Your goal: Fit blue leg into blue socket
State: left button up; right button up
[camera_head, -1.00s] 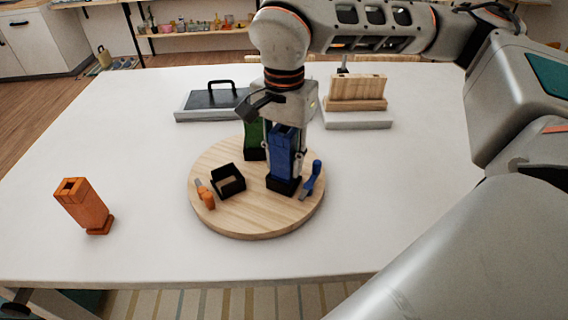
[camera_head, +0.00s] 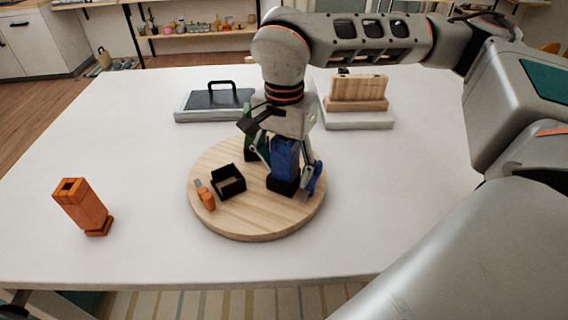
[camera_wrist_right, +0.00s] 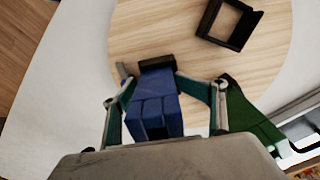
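The blue leg (camera_head: 284,159) stands upright in a black socket (camera_head: 283,187) on the round wooden board (camera_head: 240,222). It also shows in the right wrist view (camera_wrist_right: 157,105), with its black base beyond it. My right gripper (camera_head: 285,170) is open around the blue leg, with one finger on each side and gaps showing in the right wrist view. The green leg (camera_head: 250,145) stands behind it, partly hidden by my gripper. An empty black socket (camera_head: 228,183) is to the left. An orange leg (camera_head: 82,207) stands on the table, apart from the board. My left gripper does not show.
An orange-handled tool (camera_head: 206,196) and a blue-handled tool (camera_head: 314,180) lie on the board. Behind it are a dark tray with a handle (camera_head: 215,99) and a wooden block on a white base (camera_head: 358,122). The table's left side and front are mostly clear.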

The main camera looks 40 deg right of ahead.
jog(key=shift+s+f, duration=0.2)
jog(key=shift+s, duration=0.05)
jog(key=shift+w, duration=0.1)
jog(key=shift+r, duration=0.1)
jog(key=shift+r, duration=0.3)
notch_tip(320, 180, up, 12)
jog(key=shift+w+f+p, duration=0.1)
jog(key=shift+p, duration=0.7)
jog(key=shift+r, duration=0.5)
